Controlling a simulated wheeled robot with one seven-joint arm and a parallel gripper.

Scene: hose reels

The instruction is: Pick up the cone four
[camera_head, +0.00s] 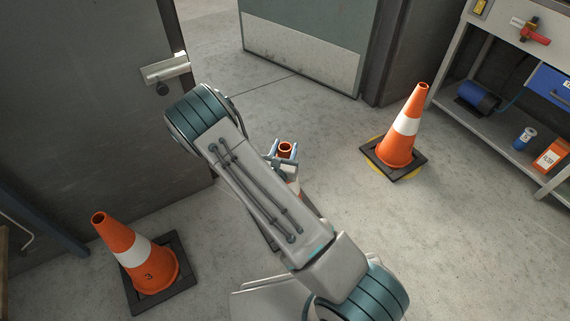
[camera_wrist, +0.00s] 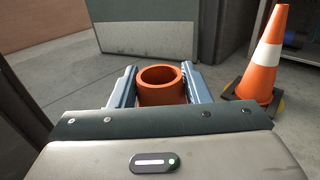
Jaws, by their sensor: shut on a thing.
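My gripper (camera_wrist: 160,75) is shut on the top of an orange cone (camera_wrist: 161,94), one blue-grey finger on each side of its open rim. In the head view the rim of this cone (camera_head: 286,147) shows just right of my arm. My arm hides most of its body and base, so I cannot read a number on it or tell whether it touches the floor. A second orange cone (camera_head: 134,257) marked 3 stands upright at the lower left. A third cone (camera_head: 398,145) stands upright at the right, with no number readable.
The third cone's black base sits over a yellow floor marking (camera_head: 374,166). A metal shelf bench (camera_head: 452,100) stands at the far right with a blue reel, a can and an orange box. A grey door (camera_head: 85,90) is at the left. Concrete floor is clear at lower right.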

